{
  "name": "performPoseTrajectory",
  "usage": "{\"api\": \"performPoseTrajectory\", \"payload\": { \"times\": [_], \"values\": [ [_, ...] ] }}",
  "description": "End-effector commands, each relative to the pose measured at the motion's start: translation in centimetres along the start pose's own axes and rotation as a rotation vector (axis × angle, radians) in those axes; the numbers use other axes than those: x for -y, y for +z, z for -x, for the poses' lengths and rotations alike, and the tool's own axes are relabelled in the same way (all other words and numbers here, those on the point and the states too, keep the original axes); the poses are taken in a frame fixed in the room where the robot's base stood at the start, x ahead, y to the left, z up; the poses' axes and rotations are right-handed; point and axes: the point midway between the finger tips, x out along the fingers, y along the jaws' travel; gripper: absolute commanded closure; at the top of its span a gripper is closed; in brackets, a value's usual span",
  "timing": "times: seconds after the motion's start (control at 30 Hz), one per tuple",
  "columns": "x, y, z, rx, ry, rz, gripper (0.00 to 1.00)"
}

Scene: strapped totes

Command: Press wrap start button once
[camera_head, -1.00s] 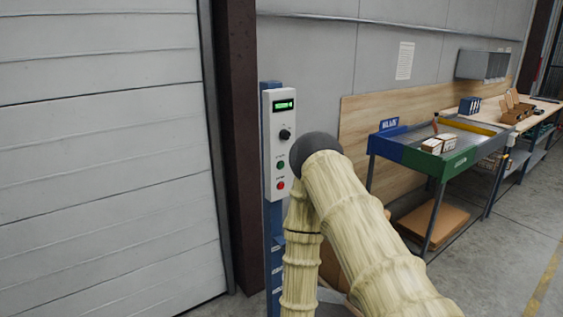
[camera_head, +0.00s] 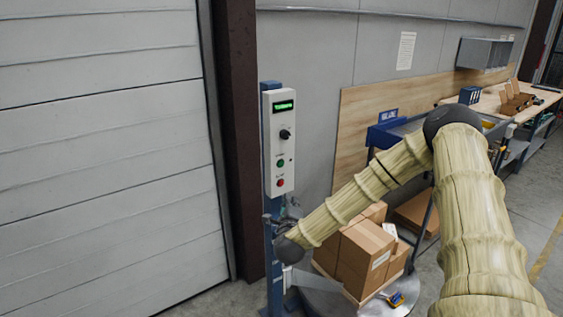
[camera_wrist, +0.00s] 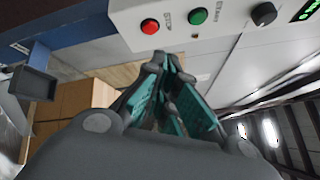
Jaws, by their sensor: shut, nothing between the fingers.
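The white control box (camera_head: 278,145) stands on a blue post, with a lit green display (camera_head: 284,105), a black knob (camera_head: 285,134), a green button (camera_head: 281,163) and a red button (camera_head: 280,182) below it. Small lettering beside the buttons is hard to read. The green button (camera_wrist: 198,16) and red button (camera_wrist: 149,26) lie beyond the tips, which look apart from both.
Cardboard boxes (camera_head: 365,252) stand on a pallet on a round turntable (camera_head: 325,301) below my forearm. A yellow and blue tool (camera_head: 396,299) lies at its edge. A dark column (camera_head: 238,140) and shutter door (camera_head: 105,150) are left; workbenches are at the right.

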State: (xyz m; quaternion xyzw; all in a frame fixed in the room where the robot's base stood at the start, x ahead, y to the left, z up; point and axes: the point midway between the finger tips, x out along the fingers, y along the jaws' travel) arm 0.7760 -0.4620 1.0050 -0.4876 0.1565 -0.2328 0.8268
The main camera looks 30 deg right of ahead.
Motion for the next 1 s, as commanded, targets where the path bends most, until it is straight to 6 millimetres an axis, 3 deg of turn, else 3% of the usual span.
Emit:
{"api": "performPoseTrajectory", "payload": {
  "times": [0.03,0.1,0.3,0.77,1.0],
  "values": [
    [2.2,-0.3,-0.8,-0.020,-0.041,-0.053,1.00],
    [4.3,-0.6,-1.6,-0.038,-0.090,-0.115,1.00],
    [7.3,-1.4,-2.7,-0.065,-0.163,-0.209,1.00],
    [7.5,-1.3,-2.9,-0.066,-0.171,-0.218,1.00],
    [7.1,-0.3,-4.3,-0.064,-0.172,-0.216,1.00]
  ]
}}
